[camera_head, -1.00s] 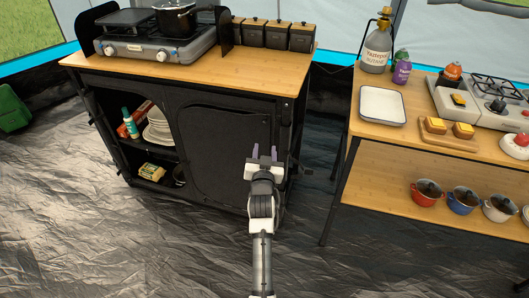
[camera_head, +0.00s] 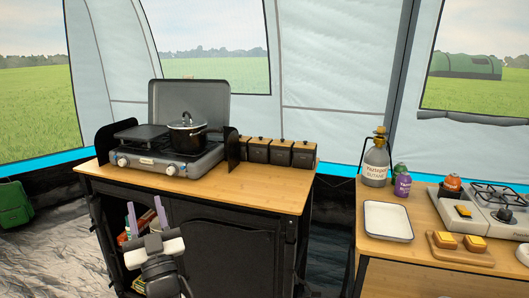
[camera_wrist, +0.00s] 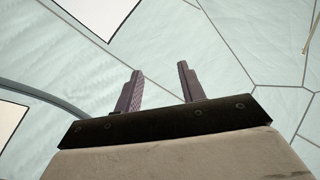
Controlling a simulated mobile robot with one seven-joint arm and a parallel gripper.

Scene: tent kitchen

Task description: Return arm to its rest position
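My gripper (camera_head: 146,217) points upward in front of the open left shelf of the black cabinet (camera_head: 236,248), below its wooden top. Its two purple fingers stand apart with nothing between them. In the wrist view my gripper (camera_wrist: 158,88) also shows open and empty, with only the pale tent ceiling and window openings beyond it. My arm hides part of the cabinet's shelf.
A camp stove (camera_head: 172,155) with a black pot (camera_head: 188,134) and several dark canisters (camera_head: 280,152) stand on the cabinet. A second table at right holds a white tray (camera_head: 387,221), bread on a board (camera_head: 461,251) and a gas bottle (camera_head: 376,161).

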